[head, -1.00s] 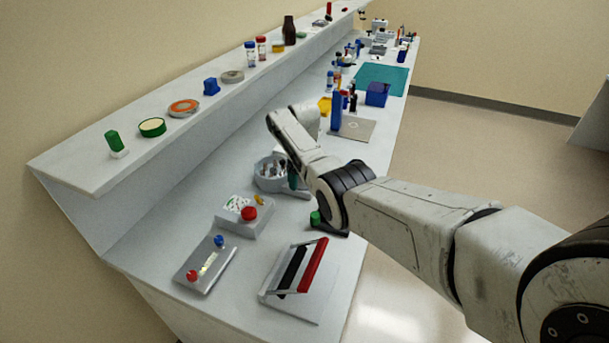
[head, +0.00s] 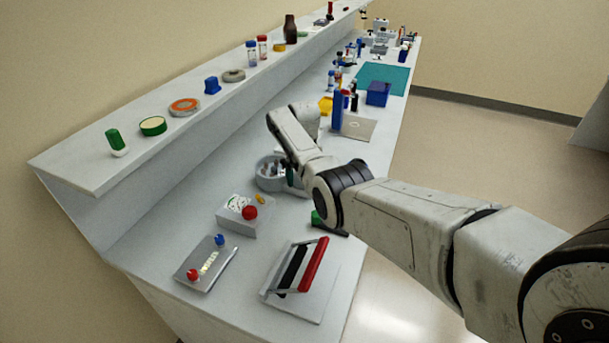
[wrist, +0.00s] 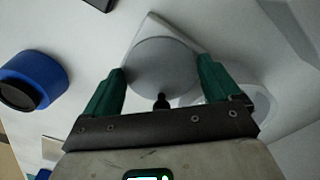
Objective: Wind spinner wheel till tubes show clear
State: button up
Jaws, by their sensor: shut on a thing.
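The spinner (head: 263,180) is a round grey bowl with several pale tubes in it, on the bench in the head view. The tubes are too small to tell whether they look clear. In the wrist view a smooth grey disc, the spinner wheel (wrist: 163,62), with a small black knob (wrist: 161,101), fills the space between my green fingers. My gripper (wrist: 162,76) is shut on the wheel, one finger at each side. In the head view only a bit of green finger (head: 290,177) shows beside the spinner; my arm hides the wheel there.
A grey box with a red button (head: 250,212), a plate with red and blue knobs (head: 207,265) and a red-handled frame (head: 314,264) stand nearer on the bench. Blue, yellow and other items stand beyond. A shelf (head: 80,173) runs along the left.

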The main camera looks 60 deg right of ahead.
jog(key=o, duration=0.8)
jog(key=shift+c, duration=0.2)
notch_tip(320, 180, up, 11)
jog(key=shift+b, duration=0.3)
